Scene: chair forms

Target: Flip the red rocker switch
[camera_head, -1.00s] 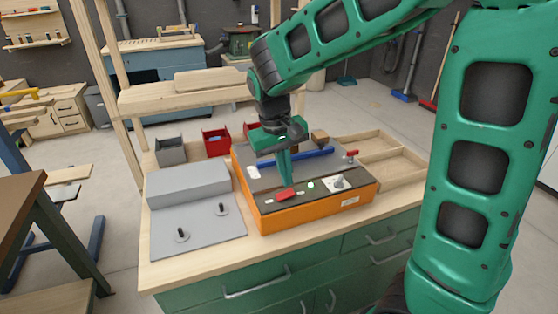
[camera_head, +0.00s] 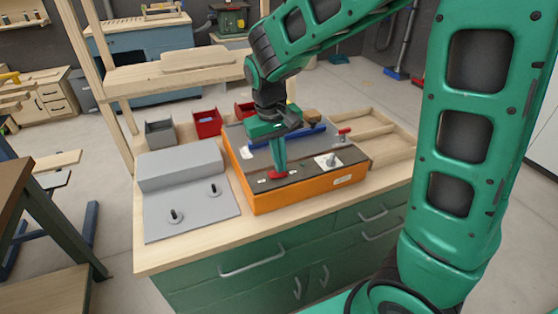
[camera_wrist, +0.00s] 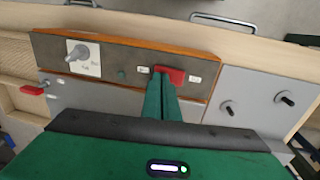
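The red rocker switch (camera_head: 277,175) sits on the dark front strip of an orange console (camera_head: 300,194) on the workbench. It also shows in the wrist view (camera_wrist: 177,74), between two small white labels. My gripper (camera_head: 279,168) points down with its green fingers together, with nothing seen between them. The fingertips are at the switch and cover part of it; in the wrist view the fingers (camera_wrist: 161,84) overlap its left part. I cannot tell whether they touch it or which way it is tilted.
A knob on a white plate (camera_head: 329,160) and a small green button (camera_wrist: 121,73) share the strip. A blue bar (camera_head: 298,138) and red-handled lever (camera_head: 343,133) lie behind. A grey panel with two pegs (camera_head: 190,212) stands left; an empty wooden tray (camera_head: 372,130) is at right.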

